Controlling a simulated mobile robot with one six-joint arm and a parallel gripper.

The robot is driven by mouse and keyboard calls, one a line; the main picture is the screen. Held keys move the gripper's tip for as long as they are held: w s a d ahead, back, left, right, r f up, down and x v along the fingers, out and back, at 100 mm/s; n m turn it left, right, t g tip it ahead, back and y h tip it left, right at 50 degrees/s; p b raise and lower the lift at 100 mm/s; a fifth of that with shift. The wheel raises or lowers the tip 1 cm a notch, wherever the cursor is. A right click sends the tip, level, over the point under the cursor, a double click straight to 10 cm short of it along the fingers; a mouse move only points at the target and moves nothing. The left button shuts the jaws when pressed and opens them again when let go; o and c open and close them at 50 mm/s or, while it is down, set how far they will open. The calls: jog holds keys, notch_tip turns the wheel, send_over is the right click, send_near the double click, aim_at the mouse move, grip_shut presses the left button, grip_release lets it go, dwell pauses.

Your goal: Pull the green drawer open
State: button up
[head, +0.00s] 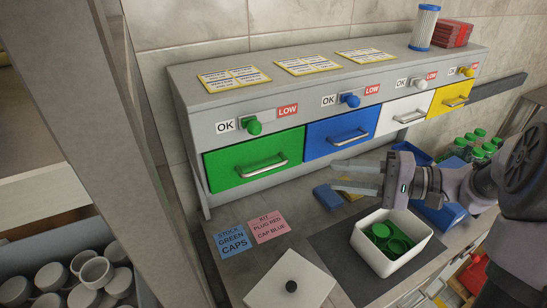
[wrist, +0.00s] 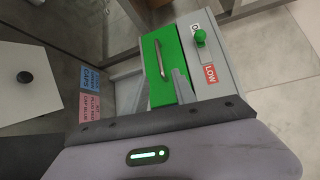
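The green drawer (head: 230,166) is at the left end of the grey cap feeder and looks shut, its front level with the blue one. Its silver bar handle (head: 264,170) is low on the front. In the wrist view the green drawer (wrist: 166,50) and its handle (wrist: 160,58) appear ahead, turned sideways. My gripper (head: 335,177) is in front of the blue drawer, right of the green handle and apart from it. Its two fingers look spread, with nothing between them. A grey finger shows in front of the green drawer in the wrist view.
Blue (head: 345,129), white (head: 405,115) and yellow (head: 452,97) drawers continue to the right. A white bin (head: 366,245) with green caps stands below my gripper. A white lidded box (head: 270,290) and two labels (head: 232,240) lie on the bench. A grey post (head: 150,150) stands at left.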

aim_at(268, 170)
jog(key=b+x, duration=0.1)
jog(key=x, duration=1.4)
jog(key=shift+s+a+f, duration=0.1)
jog(key=shift+a, duration=0.2)
grip_shut()
dwell(0.5)
